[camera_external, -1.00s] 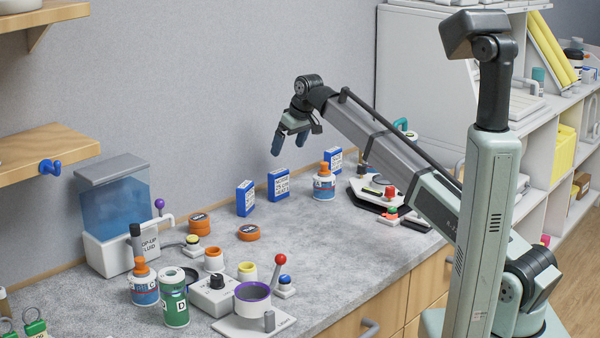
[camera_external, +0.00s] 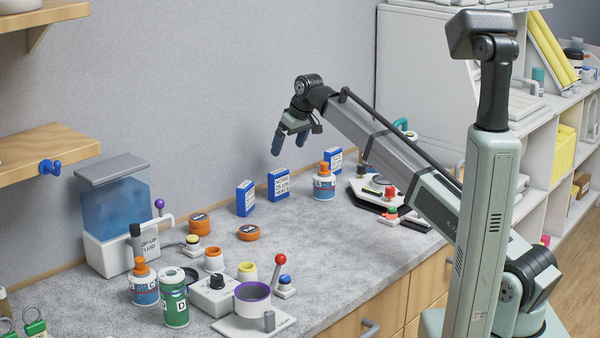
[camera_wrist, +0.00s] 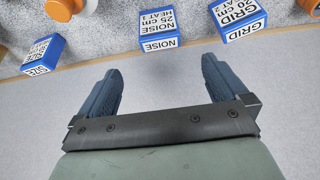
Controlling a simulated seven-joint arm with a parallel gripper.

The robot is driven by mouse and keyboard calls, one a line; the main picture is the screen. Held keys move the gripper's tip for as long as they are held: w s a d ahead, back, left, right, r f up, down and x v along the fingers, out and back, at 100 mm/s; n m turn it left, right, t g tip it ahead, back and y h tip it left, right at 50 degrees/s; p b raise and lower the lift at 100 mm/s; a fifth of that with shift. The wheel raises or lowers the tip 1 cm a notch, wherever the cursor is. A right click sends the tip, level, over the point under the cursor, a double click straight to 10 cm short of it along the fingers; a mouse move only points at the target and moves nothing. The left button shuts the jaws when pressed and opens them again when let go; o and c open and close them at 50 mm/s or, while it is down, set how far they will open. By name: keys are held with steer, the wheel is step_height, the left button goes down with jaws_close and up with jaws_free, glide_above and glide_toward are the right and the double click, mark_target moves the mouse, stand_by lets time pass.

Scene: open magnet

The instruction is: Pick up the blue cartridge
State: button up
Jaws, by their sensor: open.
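Three upright blue boxes with white labels stand along the wall at the back of the counter: a left one (camera_external: 245,198), a middle one (camera_external: 278,184) and a right one (camera_external: 334,160). Any could be the blue cartridge; I cannot tell which. In the wrist view they show as a SIZE box (camera_wrist: 43,55), a NOISE box (camera_wrist: 158,28) and a GRID box (camera_wrist: 238,20). My gripper (camera_external: 289,146) hangs in the air above the middle box, near the wall. Its blue fingers are apart with nothing between them, also in the wrist view (camera_wrist: 160,72).
An orange-capped bottle (camera_external: 324,183) stands between the middle and right boxes. Orange discs (camera_external: 199,223) lie left of the boxes. A dark-edged white device (camera_external: 376,193) sits right. Bottles and a purple-ringed stand (camera_external: 252,305) crowd the front. The counter's centre (camera_external: 330,228) is clear.

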stand_by(0.7)
glide_toward(336, 150)
steer(key=shift+n, duration=0.5)
steer(key=x, duration=0.8)
steer(key=shift+w+d+r, duration=0.1)
steer(key=shift+w+d, duration=0.05)
steer(key=shift+w, duration=0.05)
steer(key=shift+a+x, duration=0.2)
steer(key=shift+x, duration=1.15)
steer(key=shift+a+x, duration=0.25)
steer(key=shift+x, duration=1.15)
steer(key=shift+s+d+r, duration=0.1)
steer(key=shift+s, duration=0.05)
steer(key=c, duration=1)
